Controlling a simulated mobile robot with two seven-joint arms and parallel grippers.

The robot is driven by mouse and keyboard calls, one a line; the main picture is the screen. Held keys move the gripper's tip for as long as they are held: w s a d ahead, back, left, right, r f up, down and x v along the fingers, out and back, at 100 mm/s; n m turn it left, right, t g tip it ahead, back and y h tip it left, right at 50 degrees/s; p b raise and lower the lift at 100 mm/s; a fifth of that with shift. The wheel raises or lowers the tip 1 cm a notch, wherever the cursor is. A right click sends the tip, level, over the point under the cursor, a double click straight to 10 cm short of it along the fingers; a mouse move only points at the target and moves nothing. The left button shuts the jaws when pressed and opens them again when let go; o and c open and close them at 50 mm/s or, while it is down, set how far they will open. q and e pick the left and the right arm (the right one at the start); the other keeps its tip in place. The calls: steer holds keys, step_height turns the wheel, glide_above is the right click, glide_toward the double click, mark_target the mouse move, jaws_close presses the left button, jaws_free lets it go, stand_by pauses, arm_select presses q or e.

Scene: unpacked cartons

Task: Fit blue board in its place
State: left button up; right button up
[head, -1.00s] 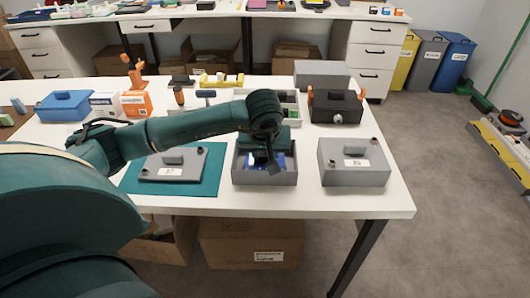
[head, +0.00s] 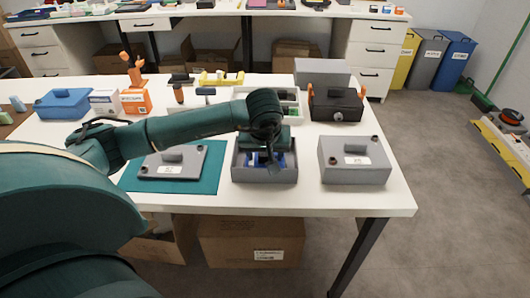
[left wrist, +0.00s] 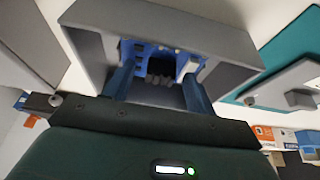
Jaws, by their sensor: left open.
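The blue board (head: 284,159) lies inside an open grey box (head: 265,178) on the white table, partly hidden by my left gripper (head: 268,158). In the left wrist view the blue board (left wrist: 143,50) shows dark parts and a pale block on it, inside the grey box (left wrist: 90,45). My left gripper (left wrist: 158,76) is open there, its two fingers reaching into the box at either side of the board's middle. I cannot tell whether the fingers touch the board. My right gripper is not in view.
A grey lid (head: 172,165) lies on a teal mat (head: 207,183) left of the box. A closed grey box (head: 354,168) stands to the right. A partitioned tray (head: 290,108) and a black toolbox (head: 337,106) stand behind. The table's front edge is close.

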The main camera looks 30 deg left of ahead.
arm_select(q)
steer(key=shift+r, duration=0.1)
steer(key=v, duration=1.3)
steer(key=shift+p, duration=0.3)
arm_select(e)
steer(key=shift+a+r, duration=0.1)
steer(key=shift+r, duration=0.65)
arm_select(q)
steer(key=shift+s, duration=0.1)
